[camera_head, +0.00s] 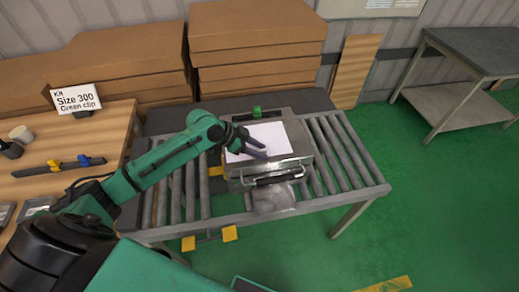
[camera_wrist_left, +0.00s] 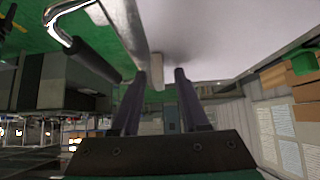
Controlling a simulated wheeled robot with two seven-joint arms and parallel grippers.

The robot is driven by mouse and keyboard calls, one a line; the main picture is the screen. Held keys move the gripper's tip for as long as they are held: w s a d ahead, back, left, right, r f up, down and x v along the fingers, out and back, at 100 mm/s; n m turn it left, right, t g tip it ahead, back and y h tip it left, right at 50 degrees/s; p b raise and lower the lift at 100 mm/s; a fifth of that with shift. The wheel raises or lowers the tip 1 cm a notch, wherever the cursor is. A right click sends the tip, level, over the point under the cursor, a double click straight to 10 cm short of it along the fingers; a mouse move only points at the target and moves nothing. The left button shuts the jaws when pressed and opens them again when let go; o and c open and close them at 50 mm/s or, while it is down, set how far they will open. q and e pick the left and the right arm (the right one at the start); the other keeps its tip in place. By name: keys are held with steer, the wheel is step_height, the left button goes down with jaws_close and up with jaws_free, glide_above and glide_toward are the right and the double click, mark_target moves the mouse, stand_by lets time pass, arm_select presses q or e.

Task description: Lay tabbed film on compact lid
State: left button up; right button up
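A white rectangular sheet, the film (camera_head: 268,134), lies on top of the compact lid (camera_head: 297,147) of a grey metal case. A green clip (camera_head: 257,112) sits at the lid's far edge. My left gripper (camera_head: 259,154) is over the near part of the sheet, pointing down at it. In the left wrist view my left gripper (camera_wrist_left: 160,76) has its two dark fingers apart. A small pale piece shows between the fingertips; I cannot tell whether it is a tab or whether it is touched. My right gripper is not in view.
The case stands on a roller conveyor (camera_head: 351,160), with its handle (camera_head: 277,180) in front. A wooden table (camera_head: 90,150) at left holds a sign (camera_head: 79,101) and a dark bar with yellow and blue clips (camera_head: 58,166). Cardboard boxes (camera_head: 255,50) stand behind.

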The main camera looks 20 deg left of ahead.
arm_select(q)
steer(key=shift+a, duration=0.1)
steer(key=b+v, duration=0.1)
steer(key=v, duration=1.1)
steer(key=shift+b, duration=0.3)
